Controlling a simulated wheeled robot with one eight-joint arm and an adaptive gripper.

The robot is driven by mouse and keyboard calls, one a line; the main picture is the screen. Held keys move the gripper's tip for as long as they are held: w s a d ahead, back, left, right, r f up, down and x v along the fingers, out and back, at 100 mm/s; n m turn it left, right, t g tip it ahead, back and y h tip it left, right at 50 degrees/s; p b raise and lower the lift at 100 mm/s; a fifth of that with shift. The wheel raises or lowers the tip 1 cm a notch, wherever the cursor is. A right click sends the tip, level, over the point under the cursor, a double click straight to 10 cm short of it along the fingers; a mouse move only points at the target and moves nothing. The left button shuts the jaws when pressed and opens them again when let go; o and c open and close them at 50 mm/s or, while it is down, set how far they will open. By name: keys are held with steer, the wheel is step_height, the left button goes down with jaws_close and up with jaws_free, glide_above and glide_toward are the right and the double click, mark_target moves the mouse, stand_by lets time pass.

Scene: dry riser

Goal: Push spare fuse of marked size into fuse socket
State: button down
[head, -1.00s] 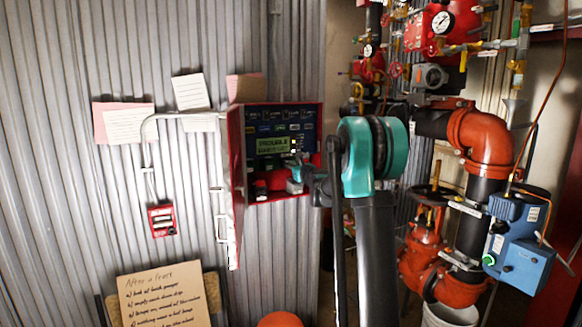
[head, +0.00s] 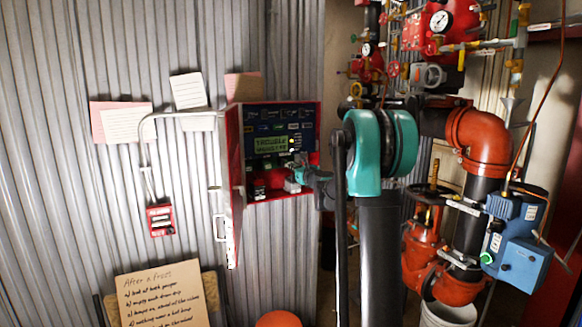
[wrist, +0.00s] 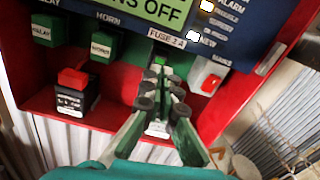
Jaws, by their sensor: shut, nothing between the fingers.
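The open red panel box (head: 312,150) hangs on the corrugated wall. My gripper (wrist: 160,88) reaches into its lower part, fingers together and apparently empty. In the wrist view the "FUSE 2 A" label (wrist: 166,38) sits just above the fingertips. A green part (wrist: 158,60) shows beneath the label, right at the tips. The socket is mostly hidden by the fingers, and I cannot tell whether a fuse sits in it. A pale block (wrist: 157,129) shows between the fingers, lower down. A small red holder (head: 160,219) with pale bars, possibly spare fuses, is on the wall at left.
Inside the box, a black block with a red top (wrist: 75,92) stands left of my fingers and a white-and-red switch (wrist: 209,76) right. The box door (head: 234,185) stands open at left. Red pipes (head: 480,140) and a blue unit (head: 515,240) fill the right.

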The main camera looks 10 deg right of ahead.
steer(key=v, duration=1)
steer(key=s+a+f+n+g+y, duration=0.1)
steer(key=s+a+f+n+g, duration=0.3)
steer(key=s+f+n, duration=0.45)
steer(key=s+a+f+n+g, duration=0.3)
steer(key=s+a+f+n, duration=0.25)
steer(key=s+n, duration=0.55)
steer(key=s+d+f+n+g+h, duration=0.2)
steer(key=s+f, duration=0.3)
steer(key=s, duration=0.3)
steer(key=s+d+f+n+g+h, duration=0.2)
steer(key=s+d+f+n, duration=0.2)
steer(key=s, duration=0.4)
steer(key=s+d+f+n+g+h, duration=0.2)
steer(key=s+d+f+n, duration=0.1)
steer(key=s+f+n, duration=0.2)
steer(key=s+f, duration=0.2)
steer(key=s, duration=0.1)
steer(key=shift+s+d+h, duration=0.3)
steer(key=shift+s+d, duration=0.1)
steer(key=shift+n, duration=0.25)
